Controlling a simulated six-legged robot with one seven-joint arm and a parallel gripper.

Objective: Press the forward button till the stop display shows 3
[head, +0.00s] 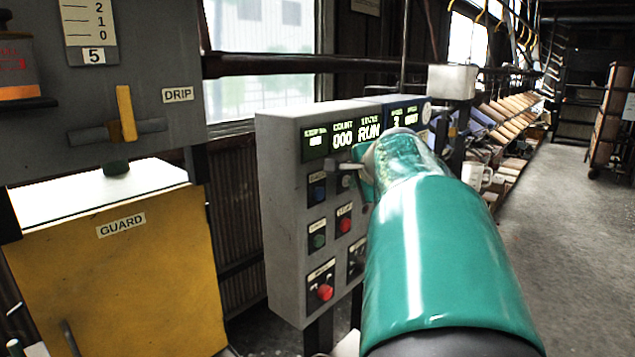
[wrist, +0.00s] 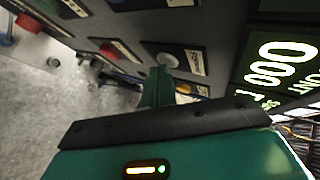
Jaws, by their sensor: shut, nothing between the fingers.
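The grey control panel (head: 285,190) stands in the middle of the head view. Its display strip (head: 343,137) reads COUNT 000 and RUN. A cell at the right of the strip (head: 397,121) seems to show 3; its label is too small to read. My gripper (head: 366,178) is shut and empty at the panel face, partly hidden by my arm. In the wrist view the shut fingertips (wrist: 162,72) are right by a pale round button (wrist: 166,60); I cannot tell whether they touch. Its label is not readable, so I cannot tell which is the forward button.
A yellow guard box (head: 120,275) stands at left.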

